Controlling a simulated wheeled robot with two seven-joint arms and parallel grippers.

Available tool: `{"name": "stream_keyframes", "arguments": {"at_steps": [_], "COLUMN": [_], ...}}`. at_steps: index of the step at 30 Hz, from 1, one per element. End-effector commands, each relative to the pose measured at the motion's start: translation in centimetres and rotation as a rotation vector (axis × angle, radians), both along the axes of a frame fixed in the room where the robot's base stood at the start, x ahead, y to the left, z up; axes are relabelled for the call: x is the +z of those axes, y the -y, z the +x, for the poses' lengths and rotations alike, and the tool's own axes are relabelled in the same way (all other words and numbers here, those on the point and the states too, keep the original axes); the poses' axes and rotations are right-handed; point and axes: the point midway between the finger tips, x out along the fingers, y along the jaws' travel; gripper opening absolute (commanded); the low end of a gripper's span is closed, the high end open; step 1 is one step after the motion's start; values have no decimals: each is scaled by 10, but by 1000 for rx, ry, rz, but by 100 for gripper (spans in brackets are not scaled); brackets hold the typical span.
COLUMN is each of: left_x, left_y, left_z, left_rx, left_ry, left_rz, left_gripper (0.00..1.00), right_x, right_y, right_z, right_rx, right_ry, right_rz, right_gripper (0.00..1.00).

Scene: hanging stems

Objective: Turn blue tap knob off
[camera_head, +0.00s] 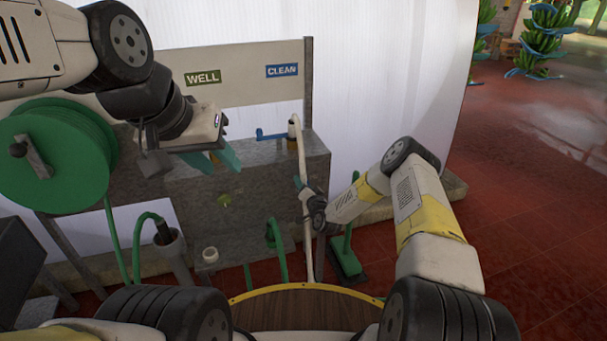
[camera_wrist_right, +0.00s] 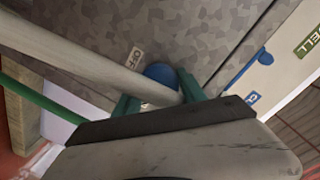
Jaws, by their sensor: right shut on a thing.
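A round blue knob (camera_wrist_right: 160,73) sits on the grey mottled panel beside a white OFF label (camera_wrist_right: 134,58) in the right wrist view. My right gripper (camera_wrist_right: 160,95) has its green fingers on either side of the knob and is shut on it. A pale pipe crosses close to the fingers and partly covers the knob. In the head view, my right gripper (camera_head: 302,188) is at the right side of the grey stand, and the knob is hidden there. My left gripper (camera_head: 214,159) hangs open and empty above the stand, teal fingers apart.
A blue lever tap (camera_head: 271,134) is under the CLEAN sign (camera_head: 282,70), left of which is the WELL sign (camera_head: 203,77). A green hose reel (camera_head: 60,155) is at left. The pale pipe (camera_head: 304,235) runs down the stand's right side. Red floor is open at right.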

Motion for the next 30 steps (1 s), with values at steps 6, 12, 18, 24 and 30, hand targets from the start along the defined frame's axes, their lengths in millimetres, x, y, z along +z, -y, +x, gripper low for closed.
{"name": "stream_keyframes", "arguments": {"at_steps": [6,12,18,24,30], "left_x": [0,0,0,0,0], "left_y": [0,0,0,0,0], "left_z": [0,0,0,0,0], "left_rx": [0,0,0,0,0], "left_ry": [0,0,0,0,0], "left_rz": [0,0,0,0,0], "left_gripper": [36,36,36,36,36], "right_x": [-1,-1,0,3,6], "right_y": [2,1,3,14,23], "right_z": [0,0,-8,-39,-66], "right_rx": [-4,-2,-1,-2,-2], "right_ry": [-2,-1,-2,-5,-3], "right_rz": [0,0,0,0,-1], "right_gripper": [69,69,69,69,69]}}
